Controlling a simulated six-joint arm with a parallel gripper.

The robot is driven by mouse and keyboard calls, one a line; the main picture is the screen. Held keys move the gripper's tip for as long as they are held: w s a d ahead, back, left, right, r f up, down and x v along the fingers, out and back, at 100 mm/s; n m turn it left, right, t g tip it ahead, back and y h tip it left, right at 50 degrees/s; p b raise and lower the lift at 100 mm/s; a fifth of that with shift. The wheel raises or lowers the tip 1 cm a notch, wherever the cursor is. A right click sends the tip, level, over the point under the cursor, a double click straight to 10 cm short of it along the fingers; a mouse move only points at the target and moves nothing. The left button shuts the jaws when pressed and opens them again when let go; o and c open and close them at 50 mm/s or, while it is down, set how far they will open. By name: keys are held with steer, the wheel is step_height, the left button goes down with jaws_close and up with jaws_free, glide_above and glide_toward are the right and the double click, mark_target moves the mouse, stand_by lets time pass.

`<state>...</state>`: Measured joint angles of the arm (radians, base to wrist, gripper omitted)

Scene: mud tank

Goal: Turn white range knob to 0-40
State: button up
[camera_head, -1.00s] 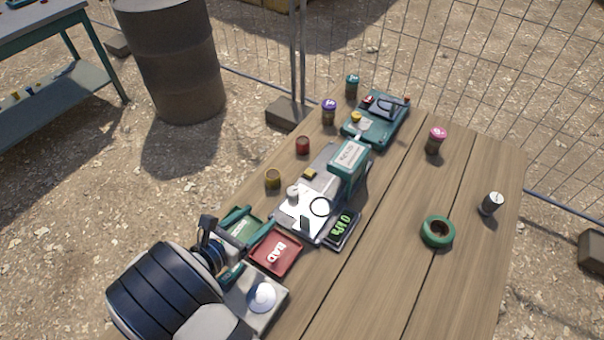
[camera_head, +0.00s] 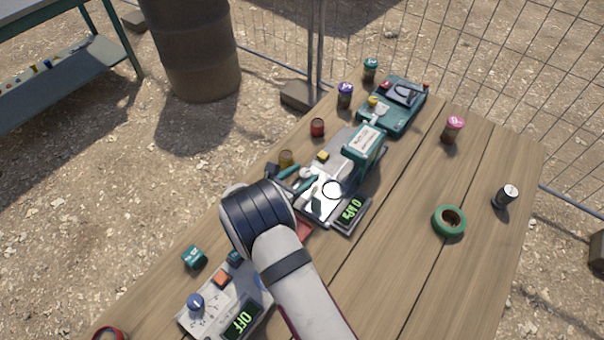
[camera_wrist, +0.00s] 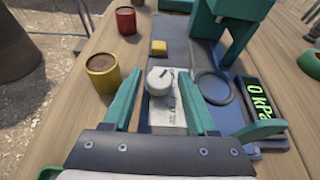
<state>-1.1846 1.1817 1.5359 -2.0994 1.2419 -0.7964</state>
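The white range knob (camera_wrist: 160,80) stands on the white panel of a grey pressure device (camera_head: 323,196), and in the head view the knob (camera_head: 306,173) shows beside the fingers. A small dark mark is on its top; I cannot read which range it points to. My gripper (camera_wrist: 160,74) is open, its two teal fingers either side of the knob with visible gaps. In the head view my gripper (camera_head: 296,180) reaches the device from the left. The device's display (camera_wrist: 264,104) reads 0 kPa in green. The panel print is partly hidden and unreadable.
A black ring (camera_wrist: 212,87) lies right of the knob, and a yellow button (camera_wrist: 159,48) is behind it. A yellow cup (camera_wrist: 103,73) and a red cup (camera_wrist: 126,21) stand left. Another device (camera_head: 215,310) reads OFF nearby. The table's right side is mostly clear.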

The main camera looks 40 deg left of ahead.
jaws_close()
steer(key=shift+m+h, duration=0.3)
steer(key=shift+h, duration=0.1)
steer(key=m+h, duration=0.2)
steer(key=shift+a+m+g+h, duration=0.2)
steer(key=shift+m+g+h, duration=0.1)
steer(key=shift+g+h, duration=0.1)
steer(key=shift+a+m+g+h, duration=0.15)
steer(key=shift+m+g+h, duration=0.35)
steer(key=shift+m+h, duration=0.8)
steer(key=shift+w+m+h, duration=0.1)
steer(key=shift+m+h, duration=0.2)
steer(key=shift+h, duration=0.2)
steer(key=shift+o, duration=1.4)
jaws_free()
